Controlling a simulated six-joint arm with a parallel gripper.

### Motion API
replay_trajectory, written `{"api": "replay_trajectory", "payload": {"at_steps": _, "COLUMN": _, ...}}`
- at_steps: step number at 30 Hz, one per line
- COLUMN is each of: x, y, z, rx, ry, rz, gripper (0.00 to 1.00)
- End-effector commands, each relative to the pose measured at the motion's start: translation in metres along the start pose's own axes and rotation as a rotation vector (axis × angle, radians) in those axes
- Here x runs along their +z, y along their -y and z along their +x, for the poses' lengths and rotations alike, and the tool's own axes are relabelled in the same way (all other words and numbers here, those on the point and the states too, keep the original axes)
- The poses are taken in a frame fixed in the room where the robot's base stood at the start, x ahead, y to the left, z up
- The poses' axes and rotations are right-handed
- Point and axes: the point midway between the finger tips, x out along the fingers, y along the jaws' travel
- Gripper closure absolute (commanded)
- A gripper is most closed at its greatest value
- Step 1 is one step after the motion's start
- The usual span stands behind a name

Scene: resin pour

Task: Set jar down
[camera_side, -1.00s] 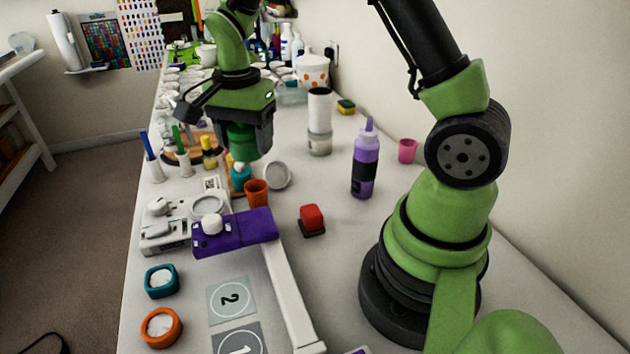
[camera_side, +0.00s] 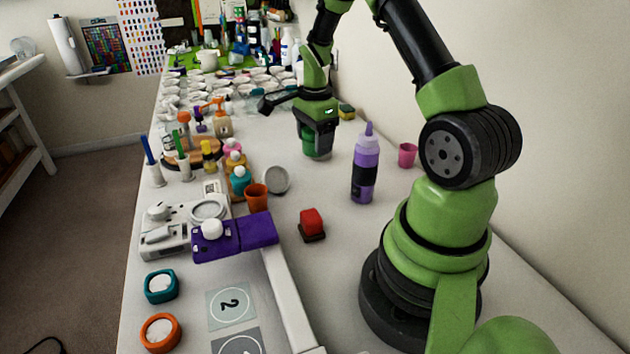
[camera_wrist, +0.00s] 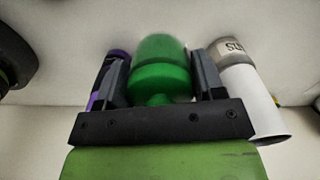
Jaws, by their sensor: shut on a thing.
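My gripper (camera_side: 318,148) is right of the middle of the bench, low over the white top, between the purple bottle and the back rows of cups. It is shut on a green jar (camera_side: 308,141). In the wrist view the green jar (camera_wrist: 160,68) sits between the two dark fingers of my gripper (camera_wrist: 160,78). The gripper covers much of the jar in the side view, so I cannot tell whether its base touches the bench.
A white cylinder with a grey labelled band (camera_wrist: 248,98) stands close beside the jar. A purple squeeze bottle (camera_side: 365,165) is to the right of my gripper, with a pink cup (camera_side: 407,154) beyond. Bare bench lies left of the gripper.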

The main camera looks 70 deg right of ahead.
Motion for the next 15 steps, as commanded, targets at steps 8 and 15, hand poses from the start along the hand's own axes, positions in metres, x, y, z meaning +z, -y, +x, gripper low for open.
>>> {"api": "replay_trajectory", "payload": {"at_steps": 8, "x": 0.000, "y": -0.001, "z": 0.045, "rx": 0.003, "ry": 0.001, "rz": 0.000, "gripper": 0.66}}
{"api": "replay_trajectory", "payload": {"at_steps": 15, "x": 0.000, "y": -0.001, "z": 0.078, "rx": 0.004, "ry": 0.000, "rz": -0.001, "gripper": 0.66}}
